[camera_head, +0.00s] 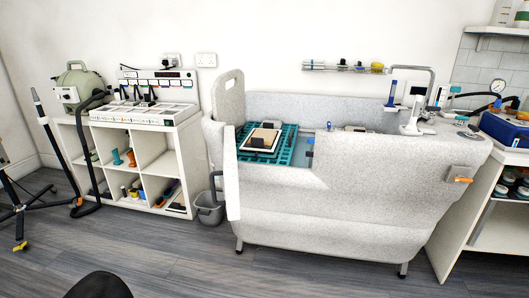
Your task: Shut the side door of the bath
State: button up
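The speckled grey bath (340,215) stands on short legs in the middle of the camera_head view. A pale, narrow panel (231,180) at its left front corner looks like the side door, seen nearly edge-on and standing out from the bath. The left end looks open there, though I cannot tell its exact angle. A taller rounded panel (229,93) with a slot rises at the back left corner. An orange-tipped fitting (459,180) sits on the bath's right front. My gripper is not in view.
A teal grate (247,157) with a framed pad (261,140) lies in the bath's left part. A grey bucket (209,208) stands on the floor close to the panel, beside a white cubby shelf (150,160). A counter (508,158) adjoins on the right.

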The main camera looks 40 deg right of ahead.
aim_at(230, 171)
jog(key=i+j+z, duration=0.7)
jog(key=j+z, duration=0.15)
jog(key=j, duration=0.15)
